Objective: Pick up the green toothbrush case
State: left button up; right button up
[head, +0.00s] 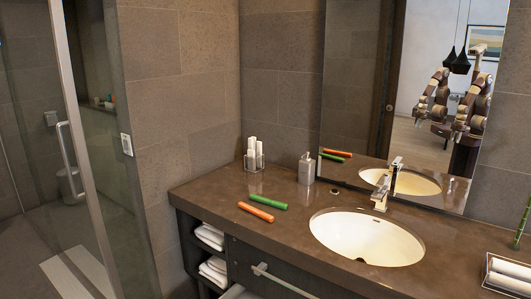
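The green toothbrush case (267,202) lies on the brown vanity counter (218,188), left of the sink. An orange case (255,211) lies just in front of it, roughly parallel and close beside it. I cannot tell if the two touch. Both cases also show as reflections in the mirror. Neither of my grippers shows directly in the head view. My arms appear only as a small reflection at the mirror's upper right, too small to tell the grippers' state.
Behind the cases stand a clear holder with white rolled items (254,156) and a soap dispenser (306,169). The sink (366,240) and faucet (383,188) are to the right. A tray (508,274) sits at far right. A towel bar (280,281) runs along the front.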

aim_at(278, 204)
jog(key=i+j+z, duration=0.2)
jog(key=i+j, duration=0.4)
jog(key=i, duration=0.15)
jog(key=z, duration=0.2)
